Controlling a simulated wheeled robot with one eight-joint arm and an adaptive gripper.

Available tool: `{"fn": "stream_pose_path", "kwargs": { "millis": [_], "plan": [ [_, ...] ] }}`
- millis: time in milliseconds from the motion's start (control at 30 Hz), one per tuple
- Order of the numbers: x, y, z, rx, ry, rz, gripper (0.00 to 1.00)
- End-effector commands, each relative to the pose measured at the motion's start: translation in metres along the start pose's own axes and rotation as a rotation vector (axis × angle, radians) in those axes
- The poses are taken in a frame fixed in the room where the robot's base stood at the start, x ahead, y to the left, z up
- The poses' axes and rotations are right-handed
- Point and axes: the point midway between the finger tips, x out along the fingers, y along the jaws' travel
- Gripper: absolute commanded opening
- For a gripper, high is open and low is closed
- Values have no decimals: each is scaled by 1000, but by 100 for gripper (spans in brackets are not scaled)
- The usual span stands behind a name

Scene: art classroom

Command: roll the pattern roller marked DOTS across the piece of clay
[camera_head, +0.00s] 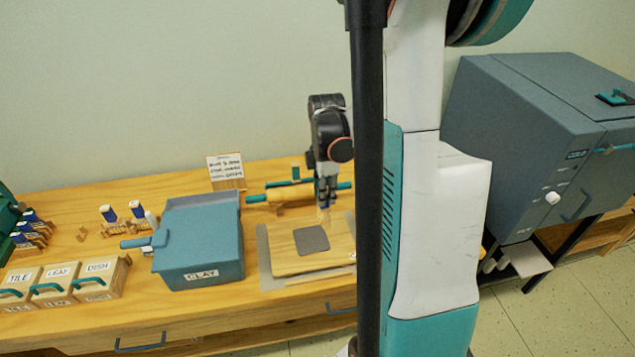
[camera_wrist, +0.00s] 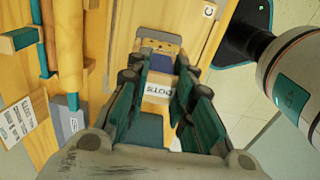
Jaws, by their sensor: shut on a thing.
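The clay (camera_head: 311,240) is a flat grey square lying on a wooden board on the table. My gripper (camera_head: 326,195) is above the far edge of that board, behind the clay, pointing down. In the wrist view my gripper (camera_wrist: 160,110) is shut on the DOTS pattern roller, whose white label (camera_wrist: 158,90) shows between the fingers. A dark blue part and a wooden end of the roller show beyond the label. The fingers hide part of the roller. I cannot tell whether it touches the board.
A rolling pin (camera_head: 280,194) with teal handles lies behind the board, close to my gripper. The grey-blue CLAY bin (camera_head: 200,245) stands left of the board. Small boxes marked TILE, LEAF and DISH (camera_head: 97,280) stand farther left. A sign (camera_head: 226,171) stands at the back.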

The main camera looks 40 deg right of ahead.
Motion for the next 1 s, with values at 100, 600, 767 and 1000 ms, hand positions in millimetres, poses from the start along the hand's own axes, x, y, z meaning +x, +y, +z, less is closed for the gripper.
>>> {"fn": "stream_pose_path", "kwargs": {
  "millis": [100,600,767,1000],
  "plan": [
    [1,-1,5,-20,0,0,0],
    [41,0,4,-20,0,0,0],
    [57,0,4,-20,0,0,0],
    [68,-1,4,-20,0,0,0]
  ]
}}
